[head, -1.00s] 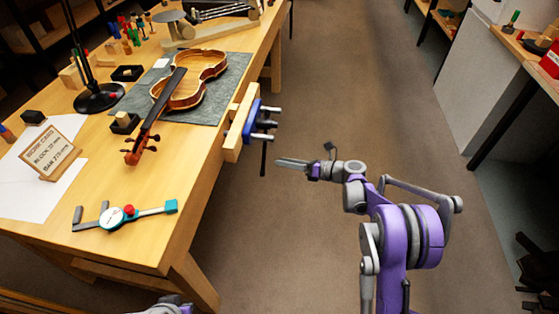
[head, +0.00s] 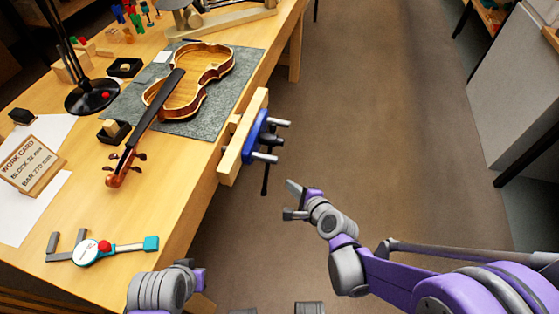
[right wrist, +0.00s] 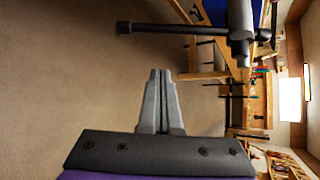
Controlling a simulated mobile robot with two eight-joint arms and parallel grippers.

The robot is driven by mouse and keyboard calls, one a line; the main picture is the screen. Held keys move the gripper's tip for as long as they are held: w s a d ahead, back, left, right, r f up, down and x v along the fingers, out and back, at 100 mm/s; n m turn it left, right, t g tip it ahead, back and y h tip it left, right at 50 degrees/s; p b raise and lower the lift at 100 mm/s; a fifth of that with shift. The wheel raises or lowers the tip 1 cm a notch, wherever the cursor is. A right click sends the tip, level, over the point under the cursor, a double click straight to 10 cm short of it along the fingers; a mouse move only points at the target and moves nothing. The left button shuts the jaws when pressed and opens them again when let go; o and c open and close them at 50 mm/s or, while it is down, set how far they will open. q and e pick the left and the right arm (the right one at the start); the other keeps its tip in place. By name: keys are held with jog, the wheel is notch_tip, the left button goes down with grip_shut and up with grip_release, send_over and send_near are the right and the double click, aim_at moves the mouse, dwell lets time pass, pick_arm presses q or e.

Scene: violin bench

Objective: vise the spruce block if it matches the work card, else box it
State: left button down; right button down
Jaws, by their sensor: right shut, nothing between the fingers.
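The work card (head: 32,165) stands tilted at the bench's left; I read BLOCK 32 mm and BAR 270 mm, though the print is small. A caliper with a white dial (head: 90,252) lies near the front. The blue vise (head: 256,137) with its wooden jaw (head: 243,140) is on the bench's right edge. I cannot tell for sure which piece is the spruce block. My right gripper (head: 292,187) is shut and empty, off the bench, just below and right of the vise. It also shows in the right wrist view (right wrist: 158,75). My left gripper is out of view; only part of the arm shows.
A violin (head: 192,85) lies on a grey mat (head: 220,112). A black lamp base (head: 92,97), small black boxes (head: 125,68) and wooden pieces stand at the left. The vise handle (right wrist: 165,28) is close in the right wrist view. The floor right of the bench is clear.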

jog(key=b+x, duration=0.3)
jog(key=x, duration=0.6)
jog(key=shift+s+a+r, duration=1.1)
jog(key=shift+s+r, duration=0.15)
jog(key=shift+p, duration=0.3)
